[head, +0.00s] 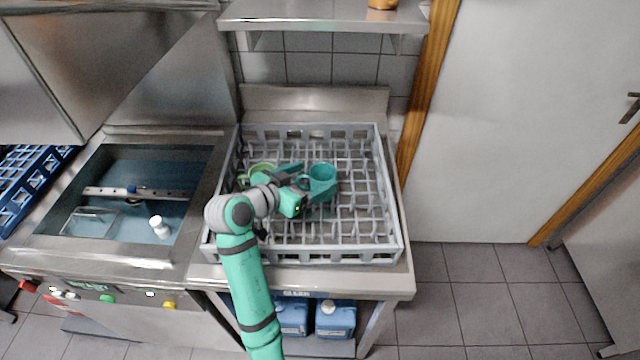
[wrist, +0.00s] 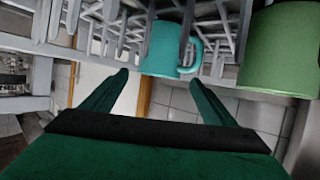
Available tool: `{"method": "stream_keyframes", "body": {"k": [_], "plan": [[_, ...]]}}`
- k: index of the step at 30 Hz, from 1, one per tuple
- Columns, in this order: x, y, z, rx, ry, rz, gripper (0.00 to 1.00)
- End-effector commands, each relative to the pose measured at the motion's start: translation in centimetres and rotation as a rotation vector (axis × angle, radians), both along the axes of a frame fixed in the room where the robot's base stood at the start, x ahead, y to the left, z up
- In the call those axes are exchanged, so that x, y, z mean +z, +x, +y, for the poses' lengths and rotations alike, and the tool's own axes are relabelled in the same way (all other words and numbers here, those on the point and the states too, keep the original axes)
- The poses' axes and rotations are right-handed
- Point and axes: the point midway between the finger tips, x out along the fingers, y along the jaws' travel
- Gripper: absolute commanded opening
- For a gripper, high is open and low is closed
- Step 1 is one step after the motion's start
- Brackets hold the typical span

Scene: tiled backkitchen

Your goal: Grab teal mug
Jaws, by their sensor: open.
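The teal mug (head: 322,171) stands in the grey dish rack, right of the green mug (head: 262,168). My gripper (head: 317,176) is open over the rack, its two teal fingers reaching toward the teal mug from the left and near side. In the wrist view, the teal mug (wrist: 163,48) shows just beyond and between the spread fingertips of my gripper (wrist: 160,77), with its handle toward the right fingertip. The jaws hold nothing. The green mug (wrist: 280,50) is close on the right there. Whether a finger touches the teal mug I cannot tell.
The grey rack (head: 385,215) has a raised rim and a grid of prongs around the mugs. Its right half is empty. A sink (head: 190,155) with a white bottle (head: 159,227) is to the left. A steel shelf (head: 325,14) hangs above the back.

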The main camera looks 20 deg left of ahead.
Motion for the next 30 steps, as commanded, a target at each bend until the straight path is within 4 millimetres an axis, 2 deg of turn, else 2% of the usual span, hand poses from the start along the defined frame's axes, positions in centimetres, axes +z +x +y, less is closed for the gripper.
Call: {"method": "stream_keyframes", "body": {"k": [6, 15, 16, 17, 24, 30], "plan": [[-1.1, 2.4, -1.1, -0.002, 0.000, 0.001, 0.80], [-1.3, 2.8, -1.3, -0.001, 0.000, 0.001, 0.80], [-1.3, 2.8, -1.3, -0.001, 0.001, 0.001, 0.77], [-1.3, 2.8, -1.2, -0.001, 0.000, 0.001, 0.70], [-1.3, 2.8, -1.2, -0.001, 0.000, 0.001, 0.14], [-1.2, 2.8, -1.2, -0.001, 0.000, -0.001, 0.14]]}}
